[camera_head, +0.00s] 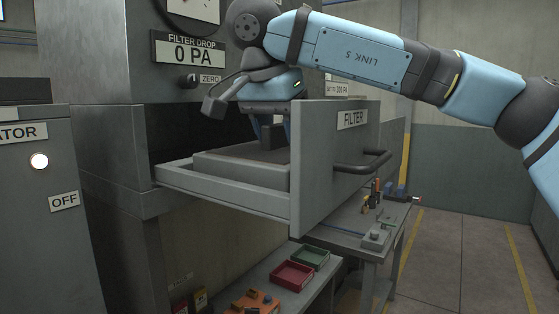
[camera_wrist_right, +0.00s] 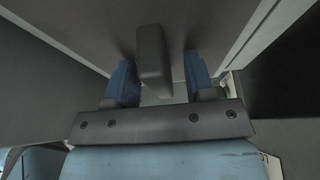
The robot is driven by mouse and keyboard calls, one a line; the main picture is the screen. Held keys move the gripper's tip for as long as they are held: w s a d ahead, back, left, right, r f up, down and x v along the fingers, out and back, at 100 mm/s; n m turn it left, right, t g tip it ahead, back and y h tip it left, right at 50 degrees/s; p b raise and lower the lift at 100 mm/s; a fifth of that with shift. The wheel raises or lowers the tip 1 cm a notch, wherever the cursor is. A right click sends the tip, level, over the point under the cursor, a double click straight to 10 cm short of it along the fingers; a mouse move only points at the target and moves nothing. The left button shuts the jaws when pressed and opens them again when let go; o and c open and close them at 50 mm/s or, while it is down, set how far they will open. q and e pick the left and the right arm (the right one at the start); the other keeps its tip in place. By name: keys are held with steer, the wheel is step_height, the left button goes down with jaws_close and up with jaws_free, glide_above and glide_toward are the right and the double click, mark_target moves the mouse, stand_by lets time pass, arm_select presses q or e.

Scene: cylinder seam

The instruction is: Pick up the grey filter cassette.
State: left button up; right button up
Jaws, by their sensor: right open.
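The grey filter cassette (camera_head: 238,170) lies flat in the open filter drawer (camera_head: 325,185) in the head view. A dark upright handle (camera_head: 274,150) stands on its top. In the right wrist view the handle (camera_wrist_right: 152,55) rises from the cassette's top (camera_wrist_right: 95,35). My right gripper (camera_head: 272,125) is above the cassette and points down, with its fingers partly hidden. In the right wrist view, the blue fingers of my right gripper (camera_wrist_right: 160,85) are apart, one on each side of the handle, with gaps on both sides. My left gripper is not in view.
The drawer's tall front panel with a bar handle (camera_head: 360,163) stands right of the cassette. The cabinet (camera_head: 105,130) is behind and left. Below are a bench (camera_head: 335,232), a red tray (camera_head: 292,275) and a green tray (camera_head: 311,257). Floor at right is clear.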

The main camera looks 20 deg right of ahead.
jaws_close()
